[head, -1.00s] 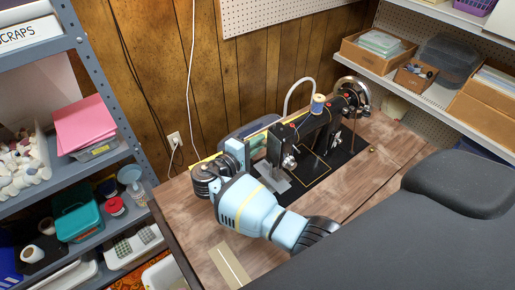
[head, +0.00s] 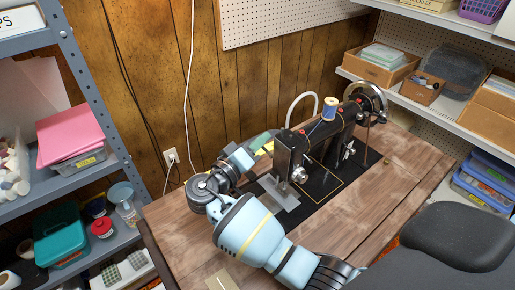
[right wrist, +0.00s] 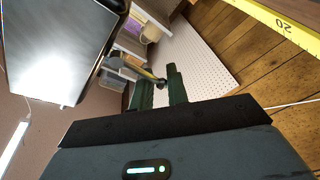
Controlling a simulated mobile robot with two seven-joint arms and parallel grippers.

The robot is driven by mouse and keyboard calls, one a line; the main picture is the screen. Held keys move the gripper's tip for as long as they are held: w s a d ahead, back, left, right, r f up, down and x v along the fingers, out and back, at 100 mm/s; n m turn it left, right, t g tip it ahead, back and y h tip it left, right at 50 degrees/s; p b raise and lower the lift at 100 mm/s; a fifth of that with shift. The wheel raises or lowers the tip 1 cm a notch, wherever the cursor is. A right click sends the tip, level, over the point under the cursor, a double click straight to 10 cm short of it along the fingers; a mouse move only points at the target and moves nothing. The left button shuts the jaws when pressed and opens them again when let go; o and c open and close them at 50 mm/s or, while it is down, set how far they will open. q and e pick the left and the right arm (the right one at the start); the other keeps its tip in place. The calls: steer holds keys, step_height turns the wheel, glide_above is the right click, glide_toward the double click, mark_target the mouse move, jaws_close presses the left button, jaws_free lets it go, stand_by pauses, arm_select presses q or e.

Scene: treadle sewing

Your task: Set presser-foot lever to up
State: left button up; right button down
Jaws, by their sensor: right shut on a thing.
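The black sewing machine (head: 318,137) stands on the wooden table, its needle end toward my right arm. My right gripper (head: 264,142) is at the back of that end, low beside the machine head. In the right wrist view its two dark green fingers (right wrist: 160,90) are closed around a thin lever-like part (right wrist: 150,74) with a dark round end, which looks like the presser-foot lever. The machine's shiny end plate (right wrist: 62,45) fills the upper left there. In the head view the lever is hidden, so its up or down position cannot be told. My left gripper is out of view.
The wooden table (head: 375,188) is bare in front of the machine. A thread spool (head: 329,108) stands on top of the machine. A yellow measuring tape (right wrist: 285,22) runs near the wall. A loaded shelf (head: 60,180) is at left, and a dark seat (head: 460,235) at lower right.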

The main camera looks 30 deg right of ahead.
steer(key=shift+s+m, duration=0.1)
steer(key=shift+m, duration=0.2)
steer(key=c, duration=1.4)
jaws_free()
steer(key=shift+c, duration=0.2)
steer(key=shift+a, duration=0.1)
steer(key=b+v, duration=0.1)
steer(key=v, duration=0.6)
steer(key=shift+a+b, duration=0.3)
steer(key=shift+a, duration=0.05)
steer(key=shift+s+f, duration=0.1)
steer(key=shift+s, duration=0.05)
